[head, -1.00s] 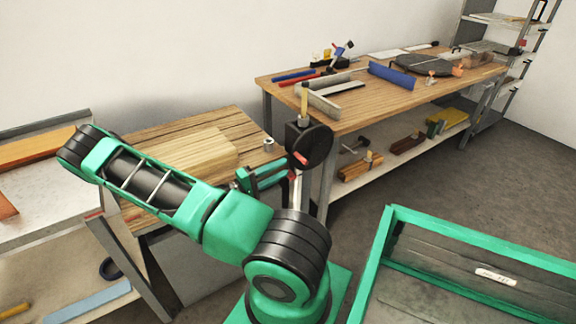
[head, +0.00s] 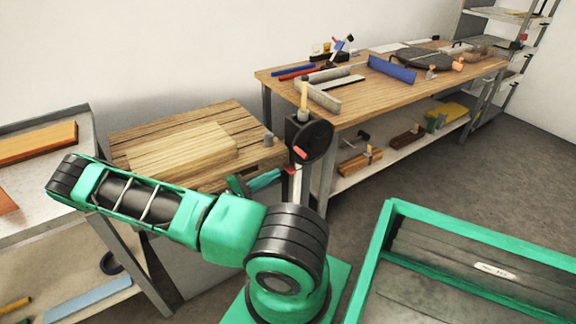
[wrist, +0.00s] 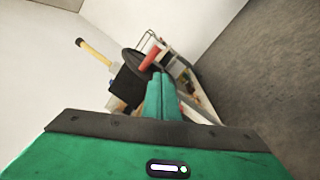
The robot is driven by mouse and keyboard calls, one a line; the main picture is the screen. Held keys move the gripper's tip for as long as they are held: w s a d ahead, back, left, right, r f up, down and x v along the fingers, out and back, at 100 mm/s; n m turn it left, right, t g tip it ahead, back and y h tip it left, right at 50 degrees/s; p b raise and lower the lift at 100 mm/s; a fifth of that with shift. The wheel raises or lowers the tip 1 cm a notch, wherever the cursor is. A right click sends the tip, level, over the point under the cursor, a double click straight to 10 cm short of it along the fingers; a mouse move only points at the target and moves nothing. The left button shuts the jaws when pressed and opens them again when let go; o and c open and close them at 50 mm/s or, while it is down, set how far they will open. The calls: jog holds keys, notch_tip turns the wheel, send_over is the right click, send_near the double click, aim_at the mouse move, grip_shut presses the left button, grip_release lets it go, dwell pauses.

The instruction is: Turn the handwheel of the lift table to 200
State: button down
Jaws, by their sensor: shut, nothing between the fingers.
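The handwheel is a black disc (head: 316,139) on a dark housing and pale post at the right corner of the wooden-topped lift table (head: 252,158). Its red grip (head: 300,153) sits at the disc's lower left in the head view. In the wrist view the disc (wrist: 131,62) and red grip (wrist: 149,58) are just beyond the fingertips. A yellow-handled lever (wrist: 95,52) stands out from the housing. My gripper (head: 279,173) is shut and empty, just below and left of the red grip; its fingers (wrist: 158,82) point toward it. Contact cannot be told. No scale reading is legible.
A long workbench (head: 350,110) with tools stands behind right. A green-framed bin (head: 470,245) is at front right. A grey side table (head: 40,190) is at left.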

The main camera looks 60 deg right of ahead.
notch_tip(320, 180, down, 6)
jog(key=n+h, duration=0.1)
jog(key=n, duration=1.1)
jog(key=s+d+r, duration=0.4)
jog(key=d+r, duration=0.3)
jog(key=d, duration=0.1)
jog(key=shift+s+d, duration=0.25)
jog(key=shift+s, duration=0.05)
jog(key=shift+n, duration=0.3)
